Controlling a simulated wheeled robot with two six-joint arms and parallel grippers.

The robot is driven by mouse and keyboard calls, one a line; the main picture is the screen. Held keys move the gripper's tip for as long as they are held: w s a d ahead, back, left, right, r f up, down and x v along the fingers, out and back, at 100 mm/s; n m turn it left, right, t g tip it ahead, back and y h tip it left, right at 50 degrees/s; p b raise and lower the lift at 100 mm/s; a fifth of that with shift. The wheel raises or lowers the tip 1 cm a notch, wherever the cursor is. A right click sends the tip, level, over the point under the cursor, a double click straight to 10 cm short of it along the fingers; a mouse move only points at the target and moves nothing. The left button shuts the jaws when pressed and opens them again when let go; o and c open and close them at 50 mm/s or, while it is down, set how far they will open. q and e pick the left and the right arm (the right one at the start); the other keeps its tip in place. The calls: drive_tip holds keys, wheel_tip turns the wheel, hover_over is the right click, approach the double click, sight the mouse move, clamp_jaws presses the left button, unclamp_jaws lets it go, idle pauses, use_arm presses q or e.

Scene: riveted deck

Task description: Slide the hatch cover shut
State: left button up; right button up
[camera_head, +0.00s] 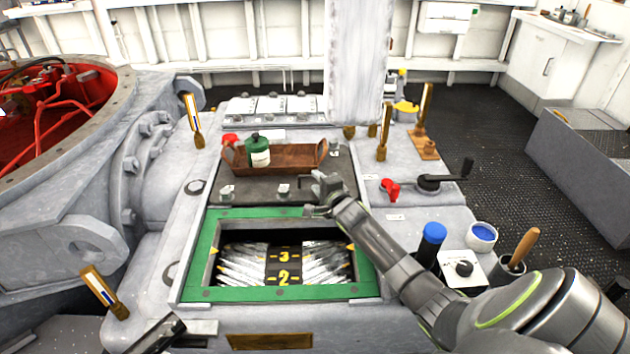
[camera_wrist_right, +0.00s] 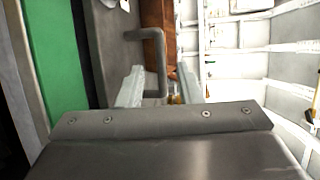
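The hatch cover (camera_head: 245,190) is a dark grey plate behind the hatch opening. The opening has a green frame (camera_head: 203,255) and stands uncovered, with silvery packets and the numbers 3 and 2 visible inside. A grey bar handle (camera_wrist_right: 162,60) stands up from the cover. My right gripper (camera_head: 322,186) is over the cover's front right part. In the right wrist view its two fingers (camera_wrist_right: 161,88) are apart, one on each side of the handle bar, with gaps showing. A dark piece at the lower left looks like my left arm; its fingers cannot be made out.
A brown tray (camera_head: 290,158) with a green jar (camera_head: 258,150) and a red item (camera_head: 230,139) appears to sit on the cover's rear part. A crank (camera_head: 430,182), a red valve handle (camera_head: 390,188), a blue-capped bottle (camera_head: 432,240) and a cup (camera_head: 482,237) are at the right.

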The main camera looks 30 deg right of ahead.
drive_tip(key=shift+x, duration=1.05)
clamp_jaws()
